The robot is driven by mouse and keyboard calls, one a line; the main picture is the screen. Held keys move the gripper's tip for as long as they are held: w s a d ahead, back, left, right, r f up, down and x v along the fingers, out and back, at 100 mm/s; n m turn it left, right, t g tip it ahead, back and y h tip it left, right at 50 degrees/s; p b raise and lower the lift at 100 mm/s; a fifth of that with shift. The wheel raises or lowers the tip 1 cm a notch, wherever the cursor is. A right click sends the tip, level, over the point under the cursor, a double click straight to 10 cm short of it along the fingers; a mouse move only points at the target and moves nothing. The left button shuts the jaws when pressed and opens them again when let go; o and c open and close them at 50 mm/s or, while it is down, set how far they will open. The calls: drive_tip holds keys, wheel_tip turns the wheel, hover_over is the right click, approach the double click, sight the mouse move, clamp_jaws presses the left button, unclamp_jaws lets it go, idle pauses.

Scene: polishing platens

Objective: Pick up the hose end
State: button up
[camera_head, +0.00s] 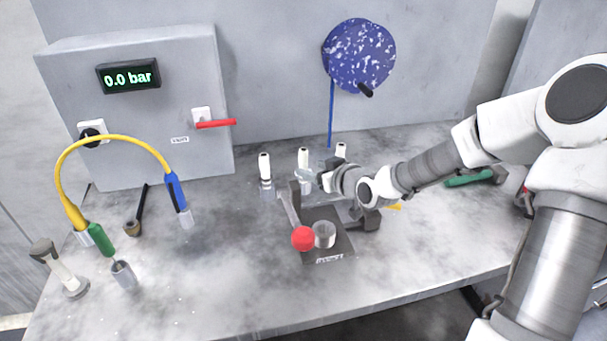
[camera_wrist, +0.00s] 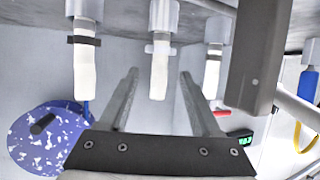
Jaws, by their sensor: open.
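The hose end (camera_head: 177,193) is a blue grip with a pale grey lower part, at the front right of the wall box. It stands nearly upright, leaning slightly, on the marble bench. A yellow hose (camera_head: 115,139) arcs from its top to the left. In the wrist view, which is upside down, the blue hose end (camera_wrist: 308,86) shows at the right edge, partly cut off. My gripper (camera_head: 308,177) is well to the right of it, near the row of white-topped pegs. Its fingers (camera_wrist: 160,74) are apart, with the middle peg seen between them.
A lever press with a red knob (camera_head: 303,238) stands below my gripper. White-topped pegs (camera_head: 264,167) stand behind it. The bench between hose end and press is clear.

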drive_tip(key=x, duration=0.8)
drive_tip(key=shift+w+a+b, duration=0.1)
drive_tip(key=shift+w+b, duration=0.2)
drive_tip(key=shift+b, duration=0.05)
drive_tip(key=shift+r, duration=0.1)
clamp_jaws()
